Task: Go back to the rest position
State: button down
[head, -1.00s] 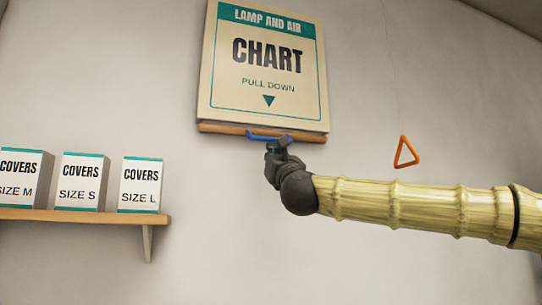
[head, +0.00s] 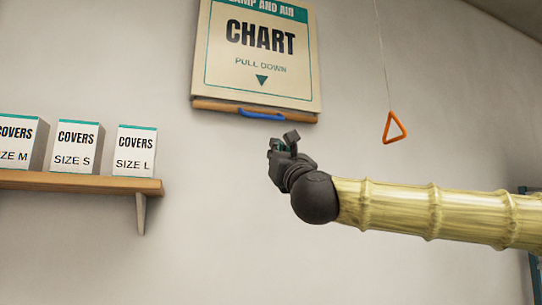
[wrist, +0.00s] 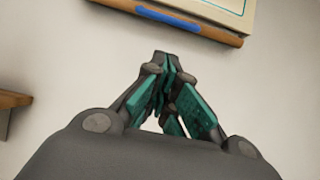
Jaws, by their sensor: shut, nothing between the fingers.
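My gripper (head: 277,147) is in the air in front of the wall, just below the wall chart (head: 258,52). Its fingers (wrist: 168,75) are shut and hold nothing in the wrist view. The chart has a wooden bar (head: 215,107) along its bottom edge with a blue handle (head: 262,115) on it. The gripper is apart from the handle, below and slightly right of it. In the wrist view, the handle (wrist: 166,17) shows at the top, beyond the fingertips.
An orange triangle pull (head: 394,128) hangs on a cord to the right, above my arm. A wooden shelf (head: 90,182) at left carries cover boxes, sizes M, S (head: 77,147) and L (head: 136,150). The wall between shelf and gripper is bare.

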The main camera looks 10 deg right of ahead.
jog(key=shift+s+f, duration=0.1)
